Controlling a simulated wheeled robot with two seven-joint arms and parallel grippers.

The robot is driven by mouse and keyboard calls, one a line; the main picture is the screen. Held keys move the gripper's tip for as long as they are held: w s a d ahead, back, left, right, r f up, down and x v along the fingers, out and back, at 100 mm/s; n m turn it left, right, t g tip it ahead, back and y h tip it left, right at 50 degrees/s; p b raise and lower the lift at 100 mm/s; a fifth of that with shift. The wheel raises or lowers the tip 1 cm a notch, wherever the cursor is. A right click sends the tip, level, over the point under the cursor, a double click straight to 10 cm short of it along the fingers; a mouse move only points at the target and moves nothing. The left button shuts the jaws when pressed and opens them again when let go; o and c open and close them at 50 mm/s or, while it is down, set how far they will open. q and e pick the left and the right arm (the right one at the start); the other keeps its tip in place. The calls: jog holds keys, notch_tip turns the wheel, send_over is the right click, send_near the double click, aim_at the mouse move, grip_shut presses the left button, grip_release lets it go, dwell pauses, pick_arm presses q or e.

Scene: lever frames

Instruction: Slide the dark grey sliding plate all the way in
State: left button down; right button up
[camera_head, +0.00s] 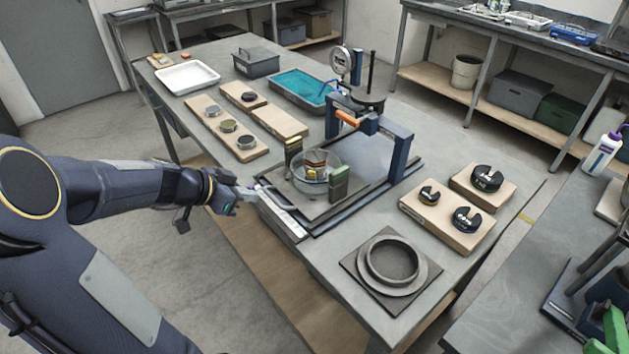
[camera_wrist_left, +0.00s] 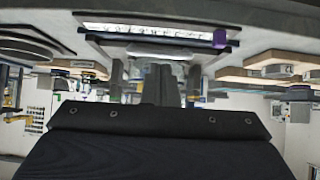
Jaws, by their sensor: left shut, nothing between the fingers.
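The dark grey sliding plate (camera_head: 317,208) lies at the near end of its dark-railed base. A pale strip (camera_head: 282,217) runs along the near side of the base. My left gripper (camera_head: 252,190) is shut and empty at the near left corner of the base, close to a small purple part. The wrist view shows the purple part (camera_wrist_left: 220,39) and my left gripper (camera_wrist_left: 142,70). Whether the fingers touch the plate I cannot tell. My right gripper is out of view.
A blue arch with an orange handle (camera_head: 348,118) spans the base beyond the plate. Bare grey base (camera_head: 368,155) shows under it. A ring on a square plate (camera_head: 424,278) sits to the right. Boards with discs (camera_head: 462,240) and tins (camera_head: 208,128) flank the base.

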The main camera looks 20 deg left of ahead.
aim_at(306, 170)
pick_arm(q)
jog(key=shift+b+x, duration=1.6)
jog(key=shift+x, duration=0.3)
